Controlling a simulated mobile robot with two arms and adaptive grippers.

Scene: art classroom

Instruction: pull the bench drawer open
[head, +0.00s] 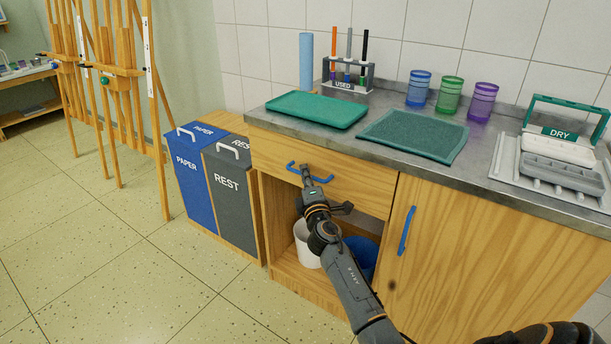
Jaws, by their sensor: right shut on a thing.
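The bench drawer (346,187) has a wooden front under the grey worktop and a blue bar handle (323,180). Its front looks about level with the bench, so it seems closed. My right gripper (306,172) is at the middle of the handle, shut on it, and the fingertips partly cover the bar. My right arm reaches up to it from the lower right. My left gripper is not in view.
Below the drawer is an open compartment with a white bucket (307,246) and a blue bucket (361,257). A cupboard door with a blue handle (407,231) is to the right. PAPER (193,195) and REST (231,205) bins stand left. Floor in front is clear.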

